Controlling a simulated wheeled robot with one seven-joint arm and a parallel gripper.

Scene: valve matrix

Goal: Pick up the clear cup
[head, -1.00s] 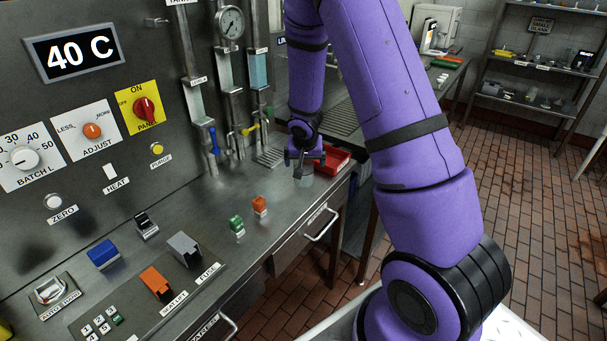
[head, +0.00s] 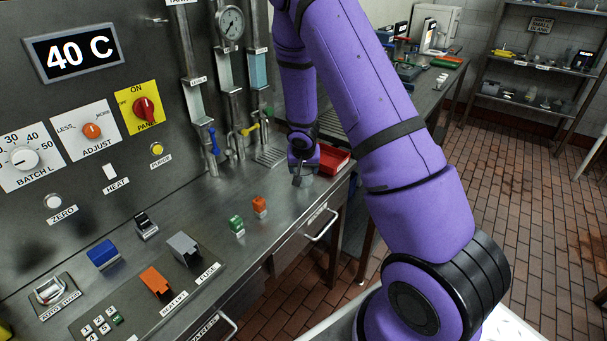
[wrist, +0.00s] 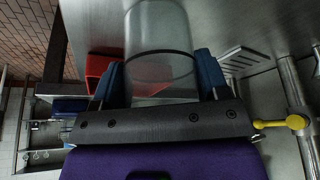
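The clear cup (wrist: 160,75) is a see-through cylinder in the wrist view, between the two blue fingers of my gripper (wrist: 161,78). One finger lies close along each side of it. I cannot make out whether the fingers press on it or leave a thin gap. In the head view my gripper (head: 301,176) is low over the far right end of the steel counter (head: 285,203). The cup (head: 304,181) shows there only as a small greyish shape at the fingers, partly hidden by them.
A red tray (head: 334,159) stands just behind and right of my gripper. A drain grate (head: 270,156) and a yellow-handled tap (head: 250,129) are to its left. Orange (head: 259,204) and green (head: 237,224) blocks stand nearer on the counter. The counter's front edge is close.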

